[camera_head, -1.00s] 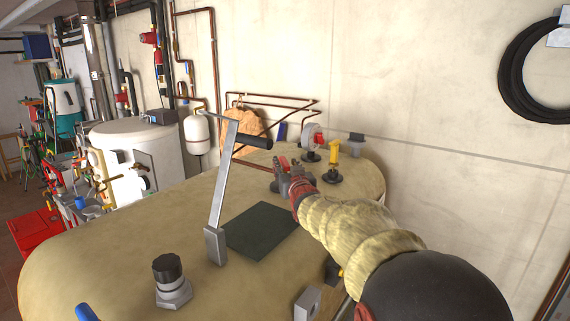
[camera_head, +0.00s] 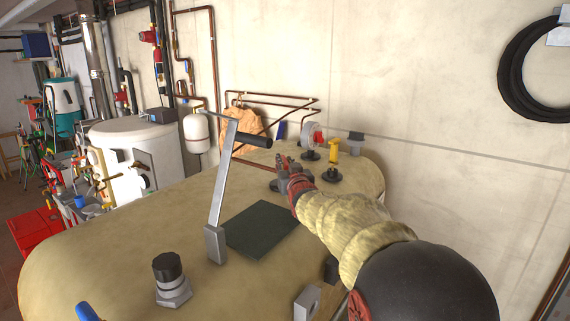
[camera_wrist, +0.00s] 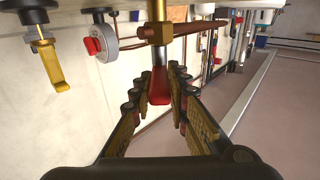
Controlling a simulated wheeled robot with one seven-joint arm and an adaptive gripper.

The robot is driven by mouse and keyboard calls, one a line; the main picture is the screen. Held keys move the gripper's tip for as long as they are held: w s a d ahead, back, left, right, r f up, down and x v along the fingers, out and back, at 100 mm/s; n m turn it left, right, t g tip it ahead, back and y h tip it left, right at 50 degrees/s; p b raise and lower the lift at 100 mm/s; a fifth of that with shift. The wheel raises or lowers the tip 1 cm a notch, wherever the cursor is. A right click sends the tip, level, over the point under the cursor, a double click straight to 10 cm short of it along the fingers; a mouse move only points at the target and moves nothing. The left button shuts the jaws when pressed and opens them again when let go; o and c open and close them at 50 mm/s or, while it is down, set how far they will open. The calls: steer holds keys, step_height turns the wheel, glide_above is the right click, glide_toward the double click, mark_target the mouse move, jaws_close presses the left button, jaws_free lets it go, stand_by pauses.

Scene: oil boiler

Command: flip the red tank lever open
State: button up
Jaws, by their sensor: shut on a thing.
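The red tank lever (camera_wrist: 159,87) shows in the wrist view, hanging from a brass valve fitting (camera_wrist: 157,33) on a pipe. My gripper (camera_wrist: 157,90) has its fingers on both sides of the lever's red end and is shut on it. In the head view my gripper (camera_head: 284,165) is at the far end of the beige tank (camera_head: 130,225), low over its top. There the fingers mostly hide the lever.
A yellow-handled fitting (camera_head: 333,154) and a grey gauge with a red part (camera_head: 312,141) stand just right of my gripper. A tall metal crank with a black handle (camera_head: 219,190) rises left of my arm. The wall (camera_head: 450,100) is close behind.

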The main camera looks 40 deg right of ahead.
jaws_close()
steer(key=shift+s+d+y+p, duration=0.15)
steer(key=shift+y+p, duration=0.15)
steer(key=shift+p, duration=0.15)
steer(key=shift+d+r+n+t+y+p, duration=0.1)
steer(key=shift+d+n+t+y+p, duration=0.25)
steer(key=shift+n+y+p, duration=0.55)
steer(key=d+n+y+p, duration=0.1)
steer(key=n+y+p, duration=0.1)
steer(key=y+p, duration=0.1)
steer(key=n+y+p, duration=0.2)
steer(key=y+p, duration=0.2)
steer(key=p, duration=0.1)
steer(key=d+n+y+p, duration=0.1)
steer(key=n+y+p, duration=0.1)
steer(key=y+p, duration=0.1)
steer(key=shift+d+n+y+p, duration=0.35)
steer(key=shift+n+y+p, duration=0.05)
steer(key=shift+p, duration=0.35)
steer(key=o, duration=0.7)
jaws_free()
steer(key=shift+o, duration=0.6)
